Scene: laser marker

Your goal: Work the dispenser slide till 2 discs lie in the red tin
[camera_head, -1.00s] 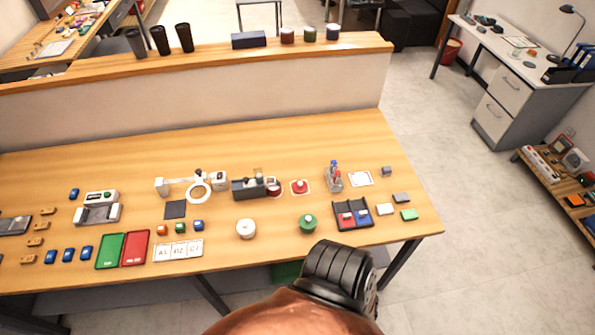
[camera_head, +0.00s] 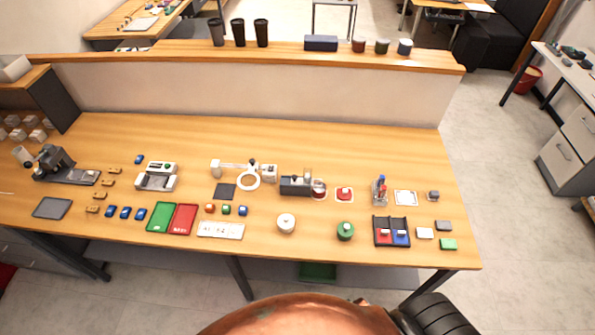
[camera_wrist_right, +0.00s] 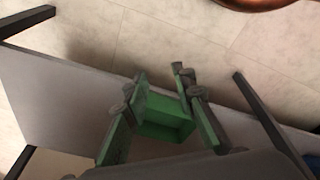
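In the head view a dark grey boxy device (camera_head: 296,185), apparently the disc dispenser, stands on the middle of the table. A small round dark-red tin (camera_head: 319,189) sits against its right end. The slide and any discs in the tin are too small to make out. My right gripper (camera_wrist_right: 160,92) shows in the right wrist view with its two fingers spread and nothing held between them. It is off the table, with floor and table structure in its view. My left gripper is not in view.
A red button-like piece (camera_head: 344,194) lies right of the tin. A white round piece (camera_head: 286,224) and a green round piece (camera_head: 345,231) stand in front. A green bin (camera_head: 317,271) is below the table.

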